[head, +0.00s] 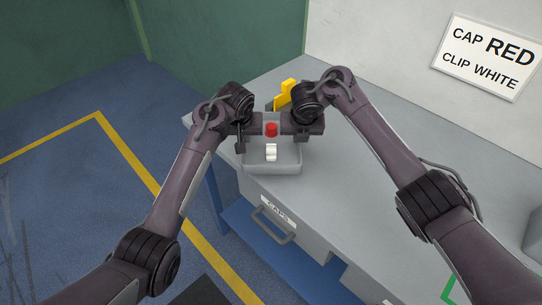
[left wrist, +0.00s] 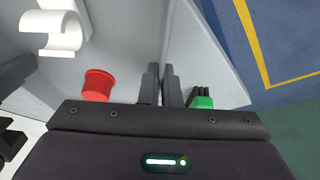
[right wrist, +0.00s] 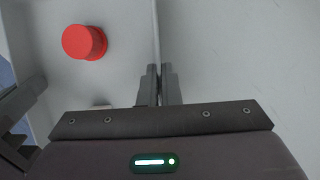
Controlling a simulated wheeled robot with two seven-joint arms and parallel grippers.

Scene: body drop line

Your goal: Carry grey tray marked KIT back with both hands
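The grey tray (head: 272,169) is at the near edge of the grey workbench, with a red cap (head: 271,129) and a white clip (head: 271,152) inside it. I cannot see the KIT mark. My left gripper (head: 240,146) is at the tray's left side; in the left wrist view its fingers (left wrist: 160,84) are closed on the tray's wall. My right gripper (head: 303,136) is at the right side; in the right wrist view its fingers (right wrist: 158,84) are closed on the opposite wall. The red cap shows in both wrist views. I cannot tell whether the tray touches the bench.
A yellow object (head: 284,95) stands behind the tray. A green object (left wrist: 203,102) lies just outside the tray's left wall. A drawer labelled CAPS (head: 278,215) is below the bench front. A wall sign (head: 489,55) reads CAP RED, CLIP WHITE. The bench (head: 370,210) is clear to the right.

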